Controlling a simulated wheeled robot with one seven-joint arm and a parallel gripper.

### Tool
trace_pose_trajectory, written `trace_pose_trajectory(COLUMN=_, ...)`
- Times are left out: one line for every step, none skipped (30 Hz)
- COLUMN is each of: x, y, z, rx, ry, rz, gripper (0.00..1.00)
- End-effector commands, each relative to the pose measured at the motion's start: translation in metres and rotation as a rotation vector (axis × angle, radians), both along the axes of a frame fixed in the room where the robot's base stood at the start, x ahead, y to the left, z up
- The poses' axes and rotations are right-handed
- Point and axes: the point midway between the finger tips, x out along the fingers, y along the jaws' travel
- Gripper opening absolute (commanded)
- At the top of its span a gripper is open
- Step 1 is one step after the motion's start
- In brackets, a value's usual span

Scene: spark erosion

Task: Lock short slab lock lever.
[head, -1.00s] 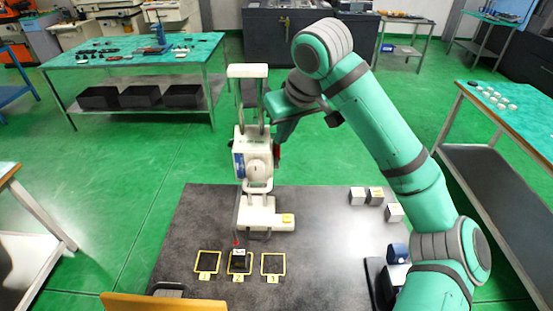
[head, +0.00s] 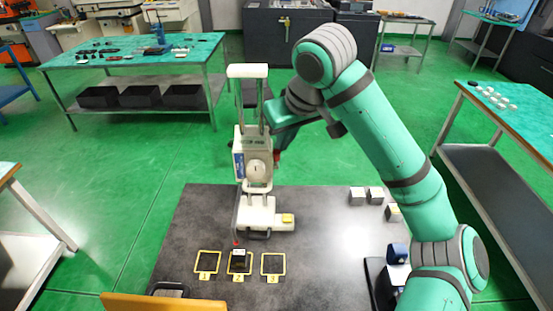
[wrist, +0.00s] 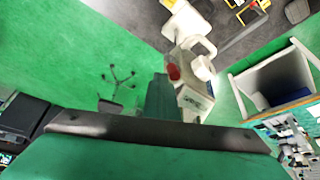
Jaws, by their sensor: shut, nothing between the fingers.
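A cream height-gauge-like instrument (head: 257,172) stands upright on the dark table, with two vertical posts, a dial and a foot. In the wrist view the instrument (wrist: 195,90) lies just beyond my fingers. A red knob or lever end (wrist: 173,72) shows on its side there, close to the fingertips. I cannot tell whether they touch, nor the lever's exact position. My gripper (head: 279,151) is at the right side of the instrument, partly in front of my view of that side. In the wrist view my gripper (wrist: 160,80) looks shut and empty.
Several pale blocks (head: 375,196) stand at the right. An orange-yellow board edge (head: 165,303) is nearest me. The table's centre right is clear.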

Motion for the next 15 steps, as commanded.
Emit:
trace_pose_trajectory(x=-0.002, y=0.0, z=0.0, rx=0.001, ry=-0.001, rz=0.001, gripper=0.0)
trace_pose_trajectory(x=-0.003, y=0.0, z=0.0, rx=0.001, ry=-0.001, rz=0.002, gripper=0.0)
trace_pose_trajectory(x=-0.004, y=0.0, z=0.0, rx=0.0, ry=-0.001, rz=0.002, gripper=0.0)
trace_pose_trajectory(x=-0.006, y=0.0, z=0.0, rx=0.0, ry=-0.001, rz=0.002, gripper=0.0)
trace_pose_trajectory(x=-0.007, y=0.0, z=0.0, rx=-0.001, ry=0.0, rz=0.002, gripper=0.0)
trace_pose_trajectory(x=-0.008, y=0.0, z=0.0, rx=-0.001, ry=0.0, rz=0.002, gripper=0.0)
trace_pose_trajectory(x=-0.009, y=0.0, z=-0.001, rx=0.0, ry=0.0, rz=0.001, gripper=0.0)
trace_pose_trajectory(x=-0.01, y=0.0, z=-0.001, rx=0.0, ry=0.0, rz=0.001, gripper=0.0)
trace_pose_trajectory(x=-0.011, y=0.0, z=-0.001, rx=0.0, ry=0.0, rz=0.001, gripper=0.0)
trace_pose_trajectory(x=-0.011, y=0.0, z=-0.001, rx=0.0, ry=0.0, rz=0.001, gripper=0.0)
trace_pose_trajectory(x=-0.012, y=0.0, z=-0.001, rx=0.0, ry=0.0, rz=0.001, gripper=0.0)
trace_pose_trajectory(x=-0.012, y=0.0, z=-0.001, rx=-0.001, ry=-0.001, rz=0.0, gripper=0.0)
trace_pose_trajectory(x=-0.012, y=0.0, z=-0.001, rx=-0.001, ry=0.0, rz=0.0, gripper=0.0)
trace_pose_trajectory(x=-0.013, y=0.0, z=-0.001, rx=-0.001, ry=-0.001, rz=0.0, gripper=0.0)
trace_pose_trajectory(x=-0.013, y=0.0, z=-0.001, rx=-0.001, ry=-0.001, rz=0.0, gripper=0.0)
